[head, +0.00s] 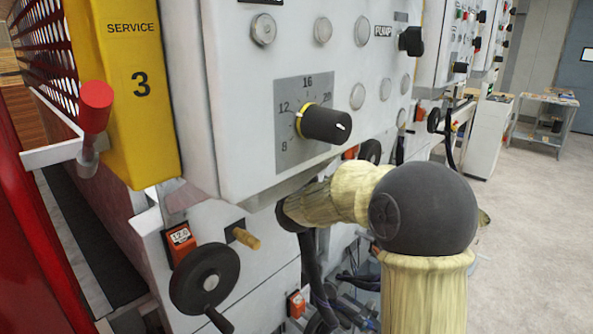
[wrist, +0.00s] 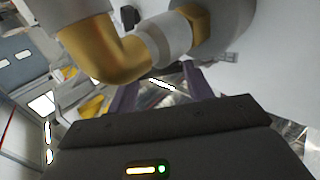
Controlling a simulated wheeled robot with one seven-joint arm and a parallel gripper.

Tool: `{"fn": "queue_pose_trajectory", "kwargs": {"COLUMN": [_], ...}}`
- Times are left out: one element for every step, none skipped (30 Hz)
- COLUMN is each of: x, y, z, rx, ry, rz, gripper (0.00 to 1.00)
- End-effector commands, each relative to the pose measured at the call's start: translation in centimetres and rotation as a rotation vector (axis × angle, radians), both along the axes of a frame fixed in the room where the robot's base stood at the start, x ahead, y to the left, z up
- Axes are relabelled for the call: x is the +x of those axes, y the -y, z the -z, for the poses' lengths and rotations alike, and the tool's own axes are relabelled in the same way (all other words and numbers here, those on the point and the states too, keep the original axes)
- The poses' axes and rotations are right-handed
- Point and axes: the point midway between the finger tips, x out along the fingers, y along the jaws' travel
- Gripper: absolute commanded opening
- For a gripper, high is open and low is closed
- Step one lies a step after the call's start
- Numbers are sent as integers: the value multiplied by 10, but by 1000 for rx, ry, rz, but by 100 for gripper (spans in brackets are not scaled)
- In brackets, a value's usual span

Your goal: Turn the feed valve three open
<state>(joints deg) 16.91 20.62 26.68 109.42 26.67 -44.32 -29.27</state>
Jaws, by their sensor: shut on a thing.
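In the wrist view, a brass elbow pipe (wrist: 105,50) with a pale collar (wrist: 165,38) and a brass nut (wrist: 194,18) crosses close above my gripper (wrist: 160,90). Its two purplish fingers reach up behind this pipework, their tips hidden by it. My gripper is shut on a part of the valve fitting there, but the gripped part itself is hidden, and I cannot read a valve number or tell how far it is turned. In the head view, my arm reaches in under the grey control cabinet, and my gripper is hidden.
The control cabinet (head: 240,100) with a large black dial (head: 326,124) hangs just above my arm. A yellow post (head: 135,90) marked SERVICE 3, a red-knobbed lever (head: 96,105) and a black handwheel (head: 204,278) stand left. Open floor (head: 530,220) lies right.

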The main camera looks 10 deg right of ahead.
Motion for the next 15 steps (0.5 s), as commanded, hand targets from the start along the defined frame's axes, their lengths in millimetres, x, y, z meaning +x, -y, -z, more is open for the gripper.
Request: {"fn": "queue_pose_trajectory", "kwargs": {"x": [0,0,0,0,0,0,0,0,0,0,0,0,0,0,0], "y": [-1,-1,-1,-1,-1,-1,-1,-1,-1,-1,-1,-1,-1,-1,0], "z": [0,0,0,0,0,0,0,0,0,0,0,0,0,0,0], "rx": [-4,-5,-5,-5,-5,-5,-5,-5,-5,-5,-5,-5,-4,-4,-4], "ry": [0,0,0,-1,-1,-1,-1,-1,-1,-1,-1,-2,-2,-2,-2], "rz": [-2,-1,-1,-1,-1,-1,-1,-1,-1,-1,-1,-1,-1,0,0], "gripper": [10,10,10,10,10,10,10,10,10,10,55,63,69,74,74]}}
